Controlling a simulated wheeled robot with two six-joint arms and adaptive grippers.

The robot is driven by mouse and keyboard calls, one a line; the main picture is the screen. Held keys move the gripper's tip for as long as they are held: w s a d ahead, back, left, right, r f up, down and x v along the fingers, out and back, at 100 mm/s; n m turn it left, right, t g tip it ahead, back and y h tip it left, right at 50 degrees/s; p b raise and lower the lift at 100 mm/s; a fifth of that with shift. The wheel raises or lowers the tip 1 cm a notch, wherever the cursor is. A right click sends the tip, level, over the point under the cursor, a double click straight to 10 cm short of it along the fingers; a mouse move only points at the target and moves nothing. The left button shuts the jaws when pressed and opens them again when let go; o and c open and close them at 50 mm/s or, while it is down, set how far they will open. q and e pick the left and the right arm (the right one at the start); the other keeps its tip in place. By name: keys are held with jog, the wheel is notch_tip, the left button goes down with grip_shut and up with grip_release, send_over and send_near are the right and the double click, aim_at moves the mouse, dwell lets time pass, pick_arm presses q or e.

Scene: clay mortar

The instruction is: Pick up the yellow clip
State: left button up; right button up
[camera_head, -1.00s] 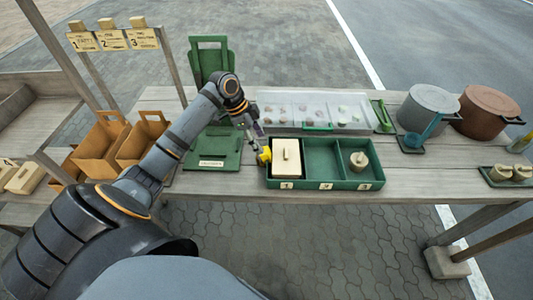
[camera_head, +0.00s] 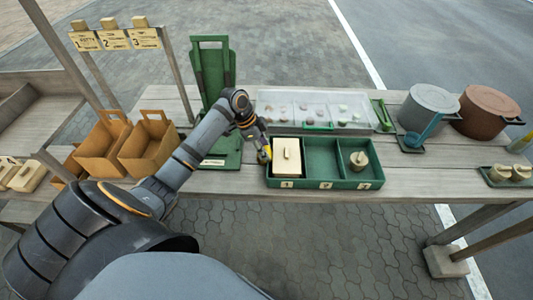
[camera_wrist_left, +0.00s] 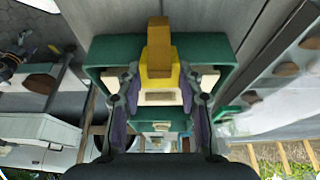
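The yellow clip (camera_head: 264,156) is at the left wall of the green tray (camera_head: 325,183). My left gripper (camera_head: 263,149) reaches down to it and partly covers it. In the left wrist view the yellow clip (camera_wrist_left: 160,76) lies between the two fingers of my left gripper (camera_wrist_left: 160,84). One finger is on each side, very close to the clip. The fingers look spread, but contact is hard to make out. My right gripper is not in view.
A cream lidded block (camera_head: 287,158) fills the tray's left compartment, close beside the clip. A round knobbed piece (camera_head: 358,160) sits in the right one. A clear case (camera_head: 315,107) stands behind. A green upright frame (camera_head: 212,70) and cardboard boxes (camera_head: 147,147) are left.

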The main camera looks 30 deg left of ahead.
pick_arm(q)
jog(key=shift+c, duration=0.8)
jog(key=shift+r, duration=0.1)
jog(key=shift+r, duration=0.2)
jog(key=r, duration=0.2)
jog(key=s+r, duration=0.1)
jog(key=r, duration=0.1)
jog(key=s+d+r+p, duration=0.2)
jog(key=s+r+p, duration=0.6)
jog(key=s+p, duration=0.4)
jog(key=shift+s+d+r+p, duration=0.15)
jog(key=shift+s+r+p, duration=0.2)
jog(key=shift+p, duration=0.55)
